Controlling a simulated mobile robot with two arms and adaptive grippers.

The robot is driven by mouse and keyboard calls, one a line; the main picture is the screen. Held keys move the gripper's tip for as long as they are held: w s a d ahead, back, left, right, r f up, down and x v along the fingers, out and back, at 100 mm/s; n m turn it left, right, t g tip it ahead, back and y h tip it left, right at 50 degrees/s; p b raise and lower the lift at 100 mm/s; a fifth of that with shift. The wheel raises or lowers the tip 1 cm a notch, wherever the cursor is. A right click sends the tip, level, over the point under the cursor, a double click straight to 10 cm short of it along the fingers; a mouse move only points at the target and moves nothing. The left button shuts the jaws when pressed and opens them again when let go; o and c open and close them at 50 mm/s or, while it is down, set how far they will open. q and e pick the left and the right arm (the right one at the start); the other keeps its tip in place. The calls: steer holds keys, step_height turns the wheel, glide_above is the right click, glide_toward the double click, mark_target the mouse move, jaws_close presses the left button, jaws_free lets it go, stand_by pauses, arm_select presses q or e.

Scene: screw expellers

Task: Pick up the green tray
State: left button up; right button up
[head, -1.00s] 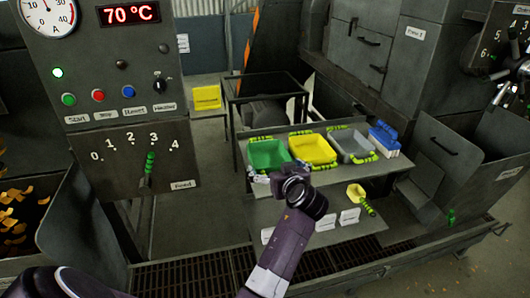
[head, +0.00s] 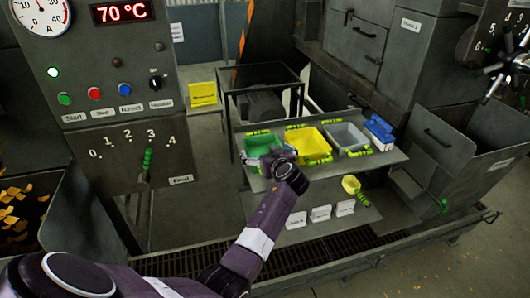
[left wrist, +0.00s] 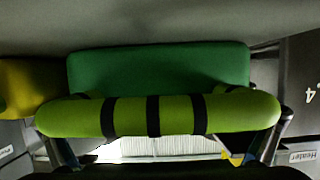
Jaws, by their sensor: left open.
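The green tray (head: 263,144) sits at the left end of the grey shelf, with a light-green handle on its far side. My left gripper (head: 266,160) is at its near side and hides part of the near edge. In the left wrist view the tray (left wrist: 158,68) shows close up as a green wall behind a thick light-green handle (left wrist: 180,114) with black bands. The open fingers show near the two ends of this handle. I cannot tell whether they touch it. My right gripper is not in view.
A yellow tray (head: 306,146), a grey tray (head: 345,135) and a blue-and-white item (head: 380,130) stand to the right on the shelf (head: 390,156). A yellow scoop (head: 351,184) lies on the lower shelf. The control panel (head: 105,100) stands at left.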

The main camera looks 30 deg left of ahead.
arm_select(q)
steer(key=c, duration=1)
steer(key=shift+c, duration=0.2)
steer(key=shift+w+r, duration=0.1)
